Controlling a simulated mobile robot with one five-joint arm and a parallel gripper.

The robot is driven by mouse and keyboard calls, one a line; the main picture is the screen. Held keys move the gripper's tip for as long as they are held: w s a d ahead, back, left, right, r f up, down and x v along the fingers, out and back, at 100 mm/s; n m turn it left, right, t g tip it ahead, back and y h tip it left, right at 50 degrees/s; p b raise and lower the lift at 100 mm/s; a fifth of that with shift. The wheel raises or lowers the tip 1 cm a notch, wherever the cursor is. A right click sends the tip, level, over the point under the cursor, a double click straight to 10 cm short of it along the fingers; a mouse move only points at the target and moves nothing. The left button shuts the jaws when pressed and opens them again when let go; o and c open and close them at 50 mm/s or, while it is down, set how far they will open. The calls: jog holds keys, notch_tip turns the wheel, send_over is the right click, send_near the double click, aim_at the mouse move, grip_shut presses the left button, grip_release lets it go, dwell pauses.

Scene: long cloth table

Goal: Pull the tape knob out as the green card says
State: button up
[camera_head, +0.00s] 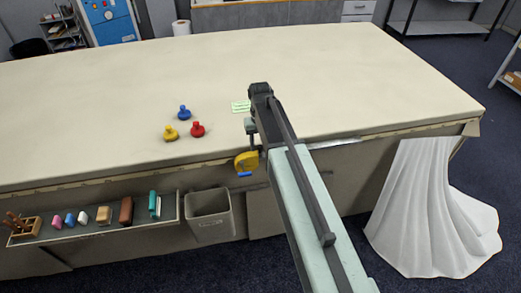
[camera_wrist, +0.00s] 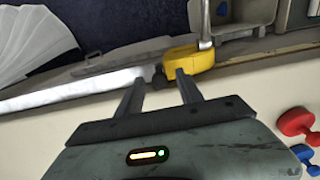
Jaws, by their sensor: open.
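The yellow tape case (camera_head: 246,160) sits at the table's front edge with a blue part below it. In the wrist view, the yellow case (camera_wrist: 190,60) has a small dark knob (camera_wrist: 158,77) at its side. My gripper (camera_wrist: 160,76) is open, and the dark knob appears between its fingertips; I cannot tell whether they touch it. In the head view, my arm reaches over the edge and hides part of the gripper and the knob. The green card (camera_head: 241,106) lies flat on the cloth left of my wrist, its writing too small to read.
A steel strip (camera_head: 335,143) runs along the table edge. Blue (camera_head: 183,112), yellow (camera_head: 170,133) and red (camera_head: 198,129) knobbed pieces stand on the table (camera_head: 330,75). A tray (camera_head: 85,230) of small items and a grey bin (camera_head: 210,218) hang in front. White cloth (camera_head: 430,210) drapes right.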

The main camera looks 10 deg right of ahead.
grip_shut()
dwell(1.4)
